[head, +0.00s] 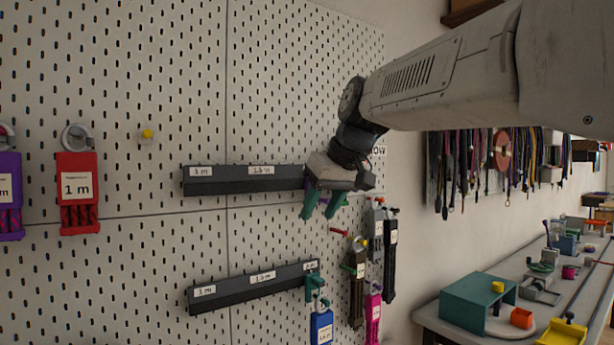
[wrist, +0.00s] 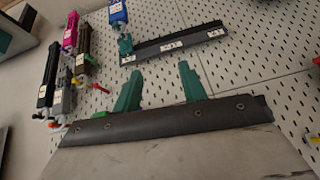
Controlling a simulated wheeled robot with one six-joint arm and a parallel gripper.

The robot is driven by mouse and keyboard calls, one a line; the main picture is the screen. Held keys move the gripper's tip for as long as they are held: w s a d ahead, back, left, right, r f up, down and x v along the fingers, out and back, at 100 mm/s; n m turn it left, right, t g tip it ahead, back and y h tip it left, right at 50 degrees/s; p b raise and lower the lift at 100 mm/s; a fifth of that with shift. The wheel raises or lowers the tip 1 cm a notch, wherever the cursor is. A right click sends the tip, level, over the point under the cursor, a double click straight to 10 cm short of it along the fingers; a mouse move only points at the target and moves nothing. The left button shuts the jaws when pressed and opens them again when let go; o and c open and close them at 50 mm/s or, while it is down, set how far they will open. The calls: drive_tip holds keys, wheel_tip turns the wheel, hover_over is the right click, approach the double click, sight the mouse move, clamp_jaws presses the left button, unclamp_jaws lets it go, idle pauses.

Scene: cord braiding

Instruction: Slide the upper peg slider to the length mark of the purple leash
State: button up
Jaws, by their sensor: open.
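The upper rail (head: 243,180) is a dark bar on the pegboard, with white labels reading 1 m and about 1.5 m. My gripper (head: 322,208) is in front of its right end, with two teal fingers spread apart and empty. The gripper covers that end. A purple sliver (head: 308,184) shows beside it, perhaps part of the upper slider; I cannot tell. The purple leash (head: 8,195) hangs at the far left edge, its tag cut off so that only "m" reads clearly. In the wrist view the fingers (wrist: 158,85) point toward the board with nothing between them.
The lower rail (head: 243,288) has a teal slider (head: 314,284) at its right end, with a blue leash (head: 321,327) below. A red leash (head: 77,190) and yellow peg (head: 147,134) are left.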

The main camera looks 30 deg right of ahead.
drive_tip(key=w+d+r+t, duration=0.3)
drive_tip(key=w+d+r, duration=0.5)
drive_tip(key=d+r, duration=0.2)
drive_tip(key=shift+h, duration=0.3)
drive_tip(key=x, duration=0.7)
clamp_jaws()
